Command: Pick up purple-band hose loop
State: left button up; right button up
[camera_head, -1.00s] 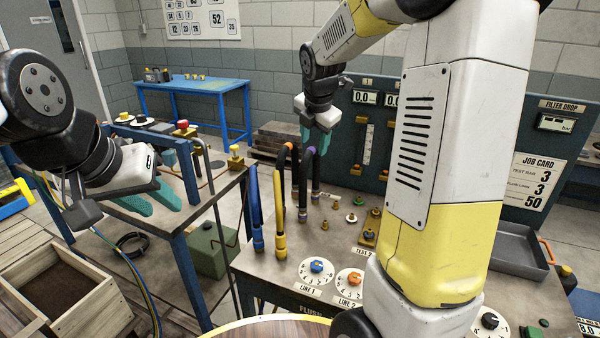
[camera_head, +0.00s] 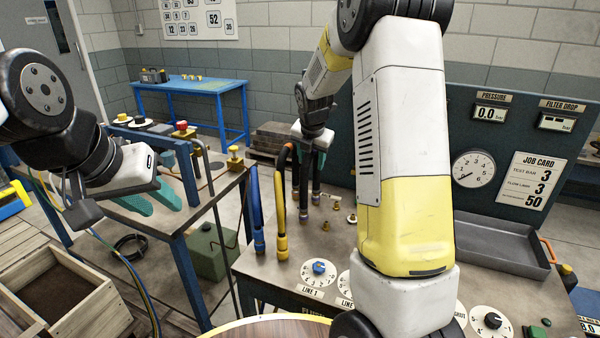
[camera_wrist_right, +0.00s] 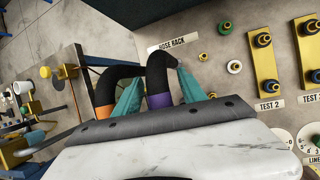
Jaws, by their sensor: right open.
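The purple-band hose loop is black, and its purple band (camera_wrist_right: 160,101) shows in the right wrist view. It stands upright between the two teal fingers of my right gripper (camera_wrist_right: 160,93), which are apart on either side of it. In the head view my right gripper (camera_head: 311,158) is over the loop's top and hides its band; dark hose legs (camera_head: 316,188) show below. The orange-band hose (camera_wrist_right: 104,109) is just outside the left finger in the wrist view. My left gripper (camera_head: 152,199) is open and empty, at the left, away from the hoses.
Blue (camera_head: 256,215) and yellow (camera_head: 279,210) hoses stand left of the loop on the bench. Brass fittings (camera_wrist_right: 264,40) and a HOSE RACK label (camera_wrist_right: 172,45) are nearby. A grey tray (camera_head: 500,245) is at the right. My right arm hides the bench's middle.

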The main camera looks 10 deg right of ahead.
grip_shut()
jog(key=shift+r, duration=0.1)
jog(key=shift+r, duration=0.5)
jog(key=r, duration=0.2)
jog(key=shift+s+d+r, duration=0.25)
jog(key=shift+s+r, duration=0.05)
jog(key=shift+r, duration=0.05)
jog(key=s+d, duration=0.3)
jog(key=s, duration=0.4)
jog(key=s+d+r, duration=0.1)
jog(key=s+d, duration=0.2)
jog(key=s, duration=0.3)
jog(key=shift+s+d, duration=0.35)
jog(key=shift+d, duration=0.05)
jog(key=shift+r, duration=0.1)
